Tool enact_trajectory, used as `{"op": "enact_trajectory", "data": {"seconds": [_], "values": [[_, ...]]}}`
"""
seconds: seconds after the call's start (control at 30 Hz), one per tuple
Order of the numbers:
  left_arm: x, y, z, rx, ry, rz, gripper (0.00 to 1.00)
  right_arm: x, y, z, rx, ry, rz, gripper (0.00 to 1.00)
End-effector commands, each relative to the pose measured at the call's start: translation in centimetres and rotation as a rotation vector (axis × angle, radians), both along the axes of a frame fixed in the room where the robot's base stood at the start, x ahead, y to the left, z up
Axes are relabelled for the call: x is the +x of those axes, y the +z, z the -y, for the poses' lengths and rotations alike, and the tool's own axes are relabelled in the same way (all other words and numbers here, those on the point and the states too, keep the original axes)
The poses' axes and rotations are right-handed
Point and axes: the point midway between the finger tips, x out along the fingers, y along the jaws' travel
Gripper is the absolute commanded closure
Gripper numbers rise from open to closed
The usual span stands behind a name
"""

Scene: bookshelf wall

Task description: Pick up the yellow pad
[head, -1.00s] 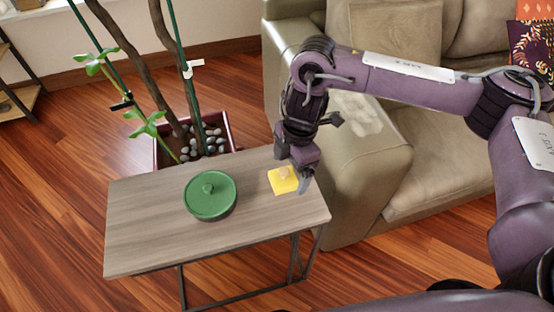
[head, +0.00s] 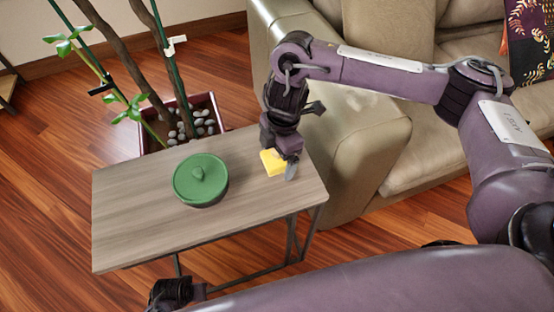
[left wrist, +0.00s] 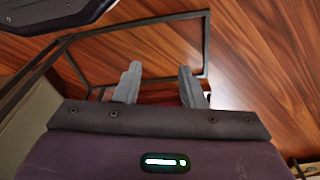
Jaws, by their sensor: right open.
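The yellow pad (head: 272,161) lies near the right end of the small wooden table (head: 140,225) in the head view. My right gripper (head: 282,168) points down over the pad and hides part of it. A grey fingertip shows at the pad's right side. The jaws are open, and whether they touch the pad cannot be told. In the left wrist view, my left gripper (left wrist: 158,88) has its two fingers apart with nothing between them. The pad does not show in that view.
A green lidded pot (head: 200,182) stands on the table, left of the pad. A planter (head: 208,102) with pebbles and stems is behind the table. A beige sofa (head: 365,140) stands close on the right. Dark metal frame bars (left wrist: 208,45) show near my left gripper.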

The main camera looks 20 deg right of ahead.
Motion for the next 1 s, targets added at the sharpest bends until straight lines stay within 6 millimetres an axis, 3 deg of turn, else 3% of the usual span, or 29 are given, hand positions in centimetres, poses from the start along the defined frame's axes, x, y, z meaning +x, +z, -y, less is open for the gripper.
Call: {"op": "enact_trajectory", "data": {"seconds": [0.27, 0.63, 1.0], "values": [[0.01, 0.20, 0.04, -0.001, -0.001, -0.001, 0.64, -0.01, -0.12, -0.02, 0.000, 0.000, 0.000, 0.11], [0.02, 0.18, 0.04, -0.001, -0.001, -0.001, 0.64, -0.01, -0.10, -0.02, 0.000, 0.000, 0.000, 0.57], [0.02, 0.26, 0.01, -0.001, 0.000, 0.004, 0.64, 0.02, 0.46, -0.03, 0.000, 0.001, 0.001, 0.58]]}}
